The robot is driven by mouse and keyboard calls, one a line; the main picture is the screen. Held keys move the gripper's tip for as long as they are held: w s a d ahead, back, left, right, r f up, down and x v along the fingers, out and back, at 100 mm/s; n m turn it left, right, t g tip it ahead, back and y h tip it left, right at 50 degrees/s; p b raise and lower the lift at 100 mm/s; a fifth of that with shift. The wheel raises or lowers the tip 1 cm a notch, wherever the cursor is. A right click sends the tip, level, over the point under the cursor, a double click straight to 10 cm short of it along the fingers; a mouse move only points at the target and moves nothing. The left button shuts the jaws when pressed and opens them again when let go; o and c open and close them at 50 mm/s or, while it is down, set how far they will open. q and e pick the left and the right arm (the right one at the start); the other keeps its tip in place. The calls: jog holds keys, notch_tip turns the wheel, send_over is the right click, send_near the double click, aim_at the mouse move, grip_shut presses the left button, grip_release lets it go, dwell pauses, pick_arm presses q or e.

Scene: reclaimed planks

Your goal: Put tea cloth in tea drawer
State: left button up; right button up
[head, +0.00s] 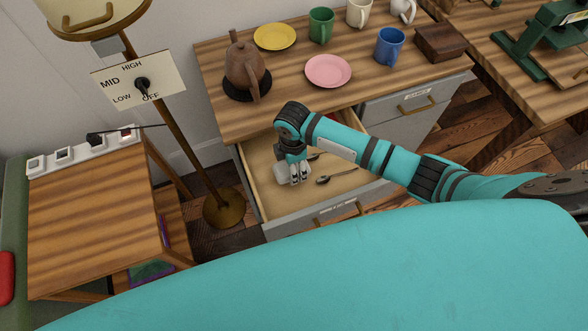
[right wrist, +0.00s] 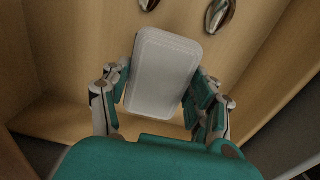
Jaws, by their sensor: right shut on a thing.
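The tea cloth (right wrist: 160,75) is a pale, folded rectangular pad in the right wrist view. My right gripper (right wrist: 160,95) is shut on it, one finger on each side. In the head view the right gripper (head: 299,178) reaches down inside the open drawer (head: 258,187), and a bit of the cloth (head: 281,173) shows beside the fingers. Whether the cloth touches the drawer floor I cannot tell. Two spoons lie in the drawer; the nearer spoon (head: 335,177) is right of the gripper. My left gripper is not in view.
Above the drawer, the table holds a brown teapot (head: 243,66), a yellow plate (head: 275,36), a pink plate (head: 328,71), several mugs including a blue mug (head: 389,46), and a wooden box (head: 440,42). A closed drawer (head: 405,108) is at right. A brass lamp stand (head: 187,125) stands left.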

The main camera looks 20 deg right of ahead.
jog(key=shift+f, duration=1.5)
jog(key=shift+f, duration=0.15)
jog(key=o, duration=1.1)
notch_tip(320, 180, up, 12)
jog(key=shift+r+p, duration=0.2)
jog(key=shift+p, duration=0.2)
